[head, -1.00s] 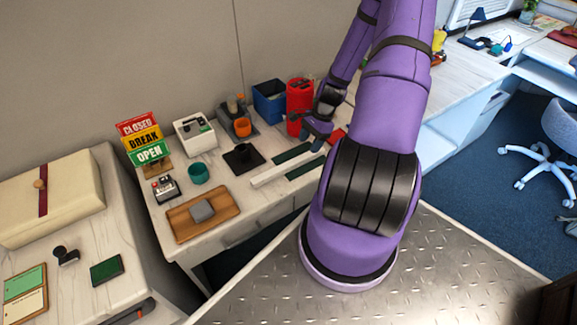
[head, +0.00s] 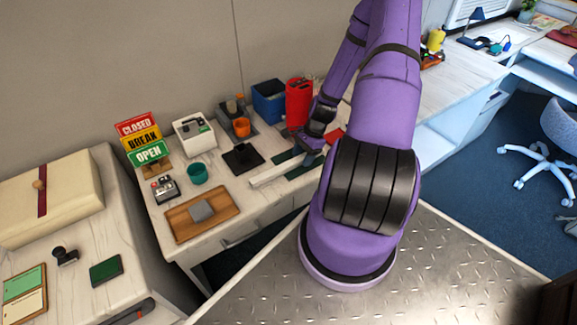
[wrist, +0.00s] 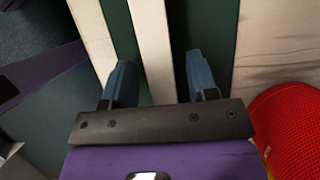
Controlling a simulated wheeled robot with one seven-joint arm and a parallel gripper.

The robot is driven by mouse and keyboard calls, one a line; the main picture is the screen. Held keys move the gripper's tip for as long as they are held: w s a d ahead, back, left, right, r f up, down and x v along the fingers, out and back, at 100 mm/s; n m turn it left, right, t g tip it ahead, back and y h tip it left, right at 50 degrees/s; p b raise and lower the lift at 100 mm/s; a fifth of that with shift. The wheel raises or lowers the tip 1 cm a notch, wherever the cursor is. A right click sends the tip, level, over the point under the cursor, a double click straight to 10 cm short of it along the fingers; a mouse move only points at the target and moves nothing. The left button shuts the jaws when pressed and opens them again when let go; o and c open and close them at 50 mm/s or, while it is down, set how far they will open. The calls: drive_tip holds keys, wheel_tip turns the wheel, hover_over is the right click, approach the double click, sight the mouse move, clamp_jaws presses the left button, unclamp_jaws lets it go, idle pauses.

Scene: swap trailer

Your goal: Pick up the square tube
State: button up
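The square tube (head: 272,173) is a long pale bar lying on the desk, and its near-left end is clear in the head view. In the wrist view the tube (wrist: 153,45) runs between the two blue fingers of my gripper (wrist: 160,82), with a gap on each side. The fingers are open, one on each side of the tube. I cannot tell how far down beside it they reach.
Dark green strips (wrist: 123,35) flank the tube.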

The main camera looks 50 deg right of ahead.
clamp_jaws()
drive_tip(key=shift+r, duration=0.15)
drive_tip(key=shift+r, duration=0.55)
drive_tip(key=shift+s+r, duration=0.25)
drive_tip(key=shift+r, duration=0.35)
drive_tip(key=shift+s+r, duration=0.25)
drive_tip(key=shift+r, duration=0.3)
drive_tip(key=s+r, duration=0.1)
drive_tip(key=s, duration=1.4)
drive_tip(key=shift+r, duration=0.2)
drive_tip(key=shift+w, duration=0.1)
